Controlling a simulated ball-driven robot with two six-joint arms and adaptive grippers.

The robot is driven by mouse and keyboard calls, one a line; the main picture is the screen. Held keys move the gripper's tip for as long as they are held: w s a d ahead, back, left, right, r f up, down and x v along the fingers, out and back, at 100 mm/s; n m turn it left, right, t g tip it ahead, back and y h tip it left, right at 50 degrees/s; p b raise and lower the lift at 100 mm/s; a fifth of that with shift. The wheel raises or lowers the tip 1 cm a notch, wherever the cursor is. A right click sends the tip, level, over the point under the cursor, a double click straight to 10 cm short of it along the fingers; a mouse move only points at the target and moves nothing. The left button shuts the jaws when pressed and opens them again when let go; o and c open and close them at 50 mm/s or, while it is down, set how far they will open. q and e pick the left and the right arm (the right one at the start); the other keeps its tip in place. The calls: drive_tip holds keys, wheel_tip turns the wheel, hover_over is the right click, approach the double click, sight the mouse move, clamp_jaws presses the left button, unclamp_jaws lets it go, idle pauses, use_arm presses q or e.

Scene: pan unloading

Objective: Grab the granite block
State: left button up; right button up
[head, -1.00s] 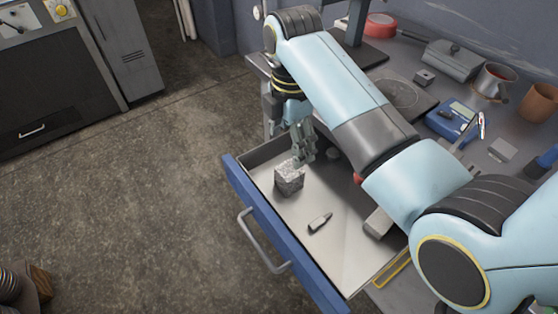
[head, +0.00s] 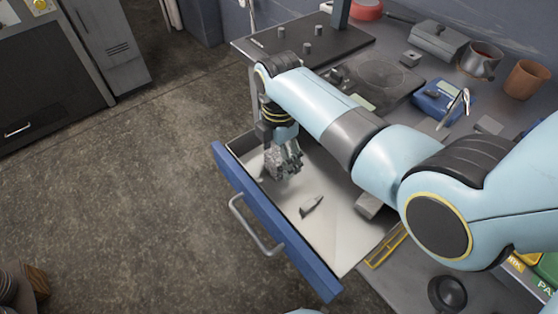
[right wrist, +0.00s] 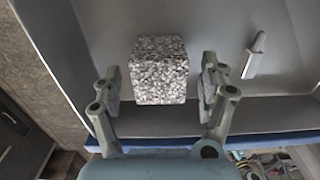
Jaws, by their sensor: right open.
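The granite block (right wrist: 158,72) is a speckled grey cube in the open drawer. In the right wrist view it stands between the two open fingers of my right gripper (right wrist: 158,82), with a gap on each side. In the head view my right gripper (head: 284,163) is down in the drawer at the block and hides most of it; a bit of the block (head: 271,166) shows at the left. My left gripper is not in view.
The drawer (head: 345,225) has a blue front with a handle (head: 255,225). A small grey pointed tool (head: 311,206) lies in it, also seen in the right wrist view (right wrist: 254,55). The bench behind holds a blue scale (head: 440,101), a metal pot (head: 481,60) and a clay pot (head: 526,79).

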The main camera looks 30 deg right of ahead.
clamp_jaws()
idle(0.4)
